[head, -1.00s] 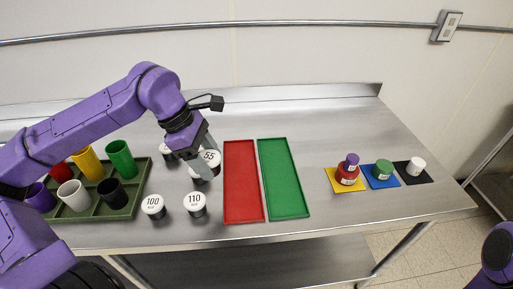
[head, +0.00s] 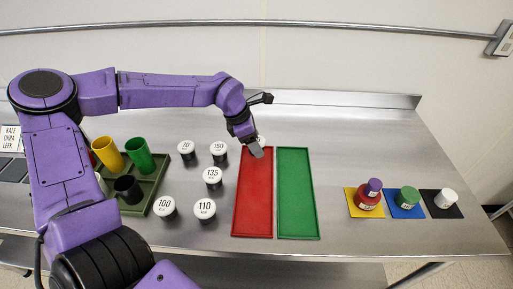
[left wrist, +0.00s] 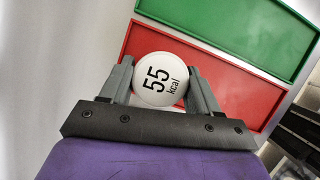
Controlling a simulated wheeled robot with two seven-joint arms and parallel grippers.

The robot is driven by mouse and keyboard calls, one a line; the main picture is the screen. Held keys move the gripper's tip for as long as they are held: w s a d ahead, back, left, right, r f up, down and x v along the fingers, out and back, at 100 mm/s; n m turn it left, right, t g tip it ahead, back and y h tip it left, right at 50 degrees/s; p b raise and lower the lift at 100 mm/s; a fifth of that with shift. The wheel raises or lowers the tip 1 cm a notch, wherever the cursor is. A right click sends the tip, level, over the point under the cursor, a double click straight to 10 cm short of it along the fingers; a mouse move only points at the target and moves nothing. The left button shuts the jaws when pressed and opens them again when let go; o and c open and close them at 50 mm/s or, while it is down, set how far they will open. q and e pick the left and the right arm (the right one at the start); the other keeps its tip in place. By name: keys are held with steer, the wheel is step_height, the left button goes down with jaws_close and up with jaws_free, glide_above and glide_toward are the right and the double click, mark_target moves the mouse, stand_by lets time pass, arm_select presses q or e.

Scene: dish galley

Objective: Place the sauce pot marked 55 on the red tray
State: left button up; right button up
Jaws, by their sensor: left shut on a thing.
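The sauce pot marked 55 (left wrist: 160,79) has a round white lid and sits between the two fingers of my left gripper (left wrist: 163,88) in the left wrist view. In the head view the left gripper (head: 257,147) is shut on it at the far end of the red tray (head: 253,200). The pot is mostly hidden there behind the fingers. The red tray also shows beyond the pot in the left wrist view (left wrist: 215,75) and is empty where I see it. I cannot tell how high the pot is held. My right gripper is not in view.
A green tray (head: 296,195) lies right of the red one. Pots marked 70 (head: 186,147), 150 (head: 219,147), 135 (head: 212,174), 100 (head: 164,206) and 110 (head: 205,206) stand to the left. A cup rack (head: 155,190) is further left; coloured mats with stacked jars are at right.

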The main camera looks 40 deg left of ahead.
arm_select(q)
steer(key=shift+w+a+f, duration=0.1)
steer(key=shift+a+f, duration=0.1)
steer(key=shift+f, duration=0.1)
step_height(320, 180, down, 3)
steer(key=shift+d+r, duration=0.1)
steer(key=shift+r, duration=0.1)
steer(key=shift+w+f, duration=0.2)
steer(key=shift+f, duration=0.1)
steer(key=shift+s+f, duration=0.15)
steer(key=o, duration=1.1)
steer(key=shift+r+p, duration=0.3)
steer(key=shift+r, duration=0.1)
steer(key=b+v, duration=0.1)
steer(key=v, duration=1)
steer(key=shift+s+r, duration=0.15)
steer(key=shift+r, duration=0.15)
